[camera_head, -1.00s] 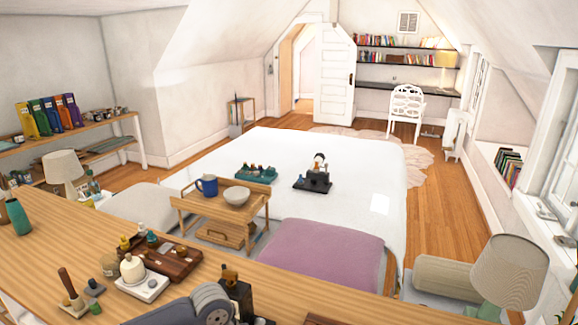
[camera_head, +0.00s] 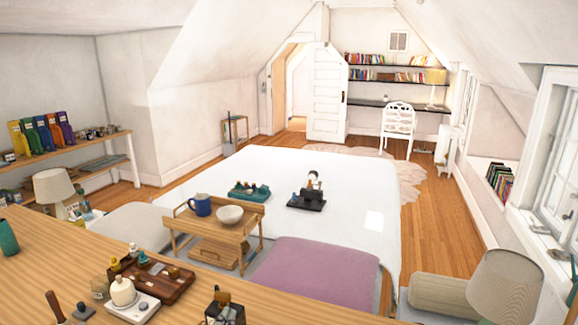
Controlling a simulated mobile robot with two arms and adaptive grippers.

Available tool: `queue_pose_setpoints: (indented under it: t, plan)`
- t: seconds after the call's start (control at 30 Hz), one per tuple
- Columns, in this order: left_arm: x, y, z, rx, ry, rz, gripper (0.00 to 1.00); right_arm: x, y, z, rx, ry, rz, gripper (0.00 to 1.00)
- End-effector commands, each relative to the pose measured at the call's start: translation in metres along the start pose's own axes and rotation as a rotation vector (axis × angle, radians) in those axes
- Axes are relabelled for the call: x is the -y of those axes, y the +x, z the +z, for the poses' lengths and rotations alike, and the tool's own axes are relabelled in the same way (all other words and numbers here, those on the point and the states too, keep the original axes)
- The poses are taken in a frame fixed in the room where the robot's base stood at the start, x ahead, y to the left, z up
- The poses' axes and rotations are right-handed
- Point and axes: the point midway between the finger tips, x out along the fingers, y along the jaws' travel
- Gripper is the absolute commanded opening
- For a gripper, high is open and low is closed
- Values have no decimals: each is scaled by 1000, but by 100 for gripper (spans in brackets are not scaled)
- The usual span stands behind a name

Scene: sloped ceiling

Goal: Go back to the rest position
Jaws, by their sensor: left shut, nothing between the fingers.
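The rest of my left arm is out of view. My right gripper is not in view.
On the counter stand a white pot (camera_head: 122,290) on a scale and a dark wooden tray (camera_head: 172,288) with small items. Floor shows right of the bed.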

Motion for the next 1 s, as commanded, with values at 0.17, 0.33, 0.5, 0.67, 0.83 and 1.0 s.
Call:
queue_pose_setpoints:
  t: [0.17,0.33,0.5,0.67,0.83,1.0]
  plan:
    - [7,-65,119,491,-141,4,0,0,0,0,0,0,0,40]
    - [-8,-137,181,815,-213,82,0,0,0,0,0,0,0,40]
    - [-25,-201,210,1041,-257,177,0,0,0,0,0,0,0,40]
    - [-40,-254,226,1210,-287,273,0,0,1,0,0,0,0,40]
    - [-60,-236,274,1218,-281,274,0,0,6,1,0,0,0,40]
    - [-83,-229,328,1238,-278,281,0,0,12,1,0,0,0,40]
